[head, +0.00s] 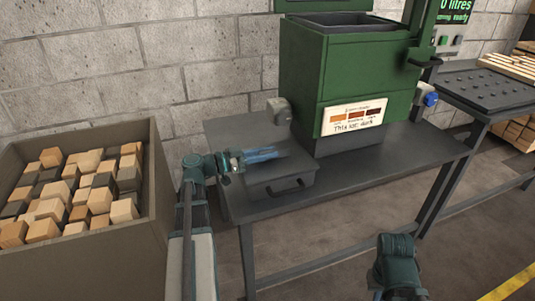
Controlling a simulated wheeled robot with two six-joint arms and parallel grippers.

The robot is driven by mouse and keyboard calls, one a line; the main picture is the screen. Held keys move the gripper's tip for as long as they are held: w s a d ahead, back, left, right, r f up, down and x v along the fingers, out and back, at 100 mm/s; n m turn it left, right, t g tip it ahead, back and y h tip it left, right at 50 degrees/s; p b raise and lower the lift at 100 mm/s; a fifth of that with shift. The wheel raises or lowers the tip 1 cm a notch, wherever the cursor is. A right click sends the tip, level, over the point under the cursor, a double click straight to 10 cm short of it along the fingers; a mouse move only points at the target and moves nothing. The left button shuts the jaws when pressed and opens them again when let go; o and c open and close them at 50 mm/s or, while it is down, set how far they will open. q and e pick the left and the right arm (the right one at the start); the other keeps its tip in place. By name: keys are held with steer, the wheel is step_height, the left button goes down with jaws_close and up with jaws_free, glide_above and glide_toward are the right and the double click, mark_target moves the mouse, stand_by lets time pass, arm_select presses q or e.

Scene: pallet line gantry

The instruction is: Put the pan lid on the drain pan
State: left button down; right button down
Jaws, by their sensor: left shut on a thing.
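The drain pan (266,193) is a dark grey box with a black front handle. It stands on the bench below the green machine. A flat dark grey plate, apparently the pan lid (283,171), lies over the pan's top; I cannot tell whether it rests on it or hangs just above. My left gripper (262,156) reaches in from the left over this plate. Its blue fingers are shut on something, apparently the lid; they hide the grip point. My right arm shows at the lower right, but its gripper is not in view.
The dark bench (365,160) has free room right of the pan. The green machine (352,75) stands behind, with a grey fitting (279,113) on its left side. A crate (95,263) of wood blocks is at the left. Another bench (492,88) is at the right.

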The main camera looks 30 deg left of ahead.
arm_select(q)
steer(key=shift+f, duration=0.35)
steer(key=c, duration=0.8)
jaws_free()
steer(key=shift+o, duration=0.2)
steer(key=shift+r, duration=0.1)
steer(key=shift+r, duration=0.25)
steer(key=shift+r+p, duration=0.45)
steer(key=shift+p, duration=0.1)
steer(key=v, duration=1.2)
steer(key=shift+f, duration=0.25)
